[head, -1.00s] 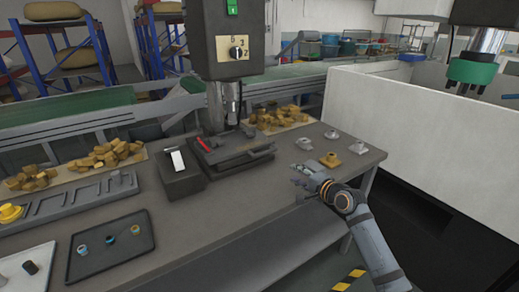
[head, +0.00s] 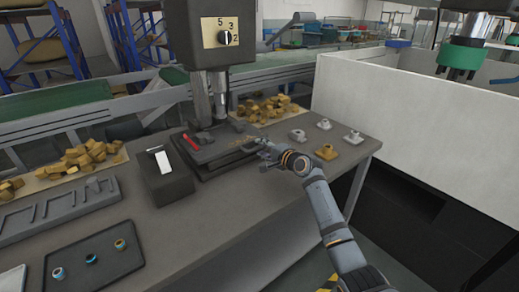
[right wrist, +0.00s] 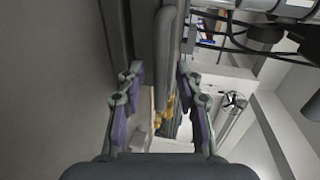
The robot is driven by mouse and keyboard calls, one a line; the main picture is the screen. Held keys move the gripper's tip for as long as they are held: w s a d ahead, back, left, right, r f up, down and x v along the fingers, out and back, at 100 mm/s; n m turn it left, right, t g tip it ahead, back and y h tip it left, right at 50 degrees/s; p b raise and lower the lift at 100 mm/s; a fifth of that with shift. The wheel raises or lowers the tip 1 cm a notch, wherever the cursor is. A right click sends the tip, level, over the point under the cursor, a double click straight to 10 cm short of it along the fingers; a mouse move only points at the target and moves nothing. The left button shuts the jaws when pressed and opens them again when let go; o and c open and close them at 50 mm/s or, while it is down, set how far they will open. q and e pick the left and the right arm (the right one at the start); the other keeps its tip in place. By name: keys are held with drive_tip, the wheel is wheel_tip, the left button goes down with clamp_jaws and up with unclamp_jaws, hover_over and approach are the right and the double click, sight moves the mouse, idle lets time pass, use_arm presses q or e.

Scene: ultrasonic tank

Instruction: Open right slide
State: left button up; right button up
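No part is marked as the right slide, and I cannot tell for sure which one it is. The drill-press-like machine (head: 207,40) stands on the grey bench, with a dark base of stacked flat plates (head: 215,157) and a red handle (head: 191,142). My right gripper (head: 268,152) is at the right end of these plates; whether it touches them is unclear. In the right wrist view its purple-padded fingers (right wrist: 158,105) are spread apart. A rounded grey bar (right wrist: 165,55) shows between and beyond them, not visibly clamped. My left gripper is out of view.
Metal fittings (head: 325,152) stand on the right end of the bench (head: 235,198). Yellow-brown blocks (head: 265,108) lie behind. A dark box with a white panel (head: 165,175) is left of the plates; a tray (head: 95,262) sits front left. A white-walled enclosure (head: 400,110) is at right.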

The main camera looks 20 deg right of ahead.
drive_tip(key=shift+x, duration=0.8)
clamp_jaws()
